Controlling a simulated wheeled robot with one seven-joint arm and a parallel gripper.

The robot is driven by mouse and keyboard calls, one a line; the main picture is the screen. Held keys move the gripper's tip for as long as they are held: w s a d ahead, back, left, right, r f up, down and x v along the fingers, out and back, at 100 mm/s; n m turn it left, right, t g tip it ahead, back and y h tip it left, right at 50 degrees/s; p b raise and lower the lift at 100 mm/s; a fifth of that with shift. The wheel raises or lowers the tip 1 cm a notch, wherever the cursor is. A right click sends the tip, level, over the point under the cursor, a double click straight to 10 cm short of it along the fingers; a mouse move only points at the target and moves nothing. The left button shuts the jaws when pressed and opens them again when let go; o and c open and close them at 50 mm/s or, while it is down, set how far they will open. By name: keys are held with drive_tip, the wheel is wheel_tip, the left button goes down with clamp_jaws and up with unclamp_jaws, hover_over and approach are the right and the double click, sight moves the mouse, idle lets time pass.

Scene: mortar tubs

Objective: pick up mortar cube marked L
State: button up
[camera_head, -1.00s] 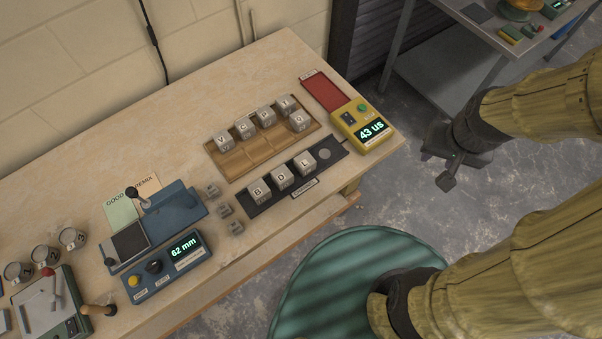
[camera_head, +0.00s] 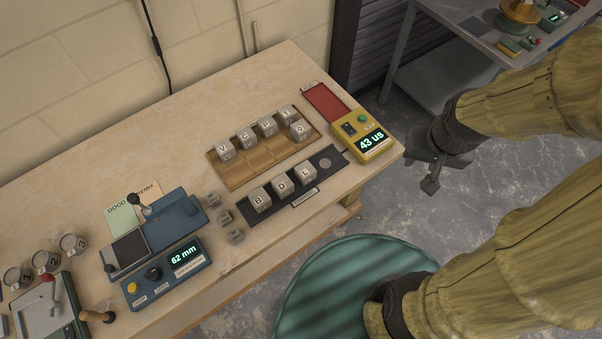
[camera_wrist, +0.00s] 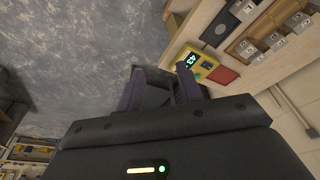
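The mortar cube marked L (camera_head: 306,172) is a small grey block. It sits upright on a dark tray (camera_head: 244,214) near the bench's front edge, at the right end of a row beside cubes D (camera_head: 282,187) and B (camera_head: 260,199). A round empty spot lies to its right. My gripper (camera_head: 432,176) is off the right end of the bench, apart from the cube. In the wrist view my gripper (camera_wrist: 161,88) shows two dark fingers spread apart, with no object clearly held. A grey cube (camera_wrist: 246,9) is cut by that view's top edge; its letter is unreadable.
A wooden tray (camera_head: 236,180) with several lettered cubes lies behind the dark tray. A yellow meter reading 43 us (camera_head: 362,138) stands between my gripper and the cubes. A red pad (camera_head: 325,102) is behind it. A blue gauge (camera_head: 168,270) is at left.

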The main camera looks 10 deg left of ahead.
drive_tip(key=shift+o, duration=1.3)
drive_tip(key=shift+s, duration=0.1)
drive_tip(key=o, duration=0.5)
drive_tip(key=w+a+f+n+b, duration=0.1)
drive_tip(key=a, duration=0.1)
drive_tip(key=w+a+f+n+b, duration=0.1)
drive_tip(key=w+a+f+b, duration=0.1)
drive_tip(key=n+g+b, duration=0.3)
drive_tip(key=n+b, duration=0.5)
drive_tip(key=b, duration=0.1)
hover_over(305, 171)
wheel_tip(305, 171, down, 8)
drive_tip(key=shift+r, duration=0.2)
wheel_tip(305, 171, down, 11)
drive_tip(key=shift+f+p, duration=0.1)
drive_tip(key=shift+p, duration=0.2)
drive_tip(key=shift+f, duration=0.55)
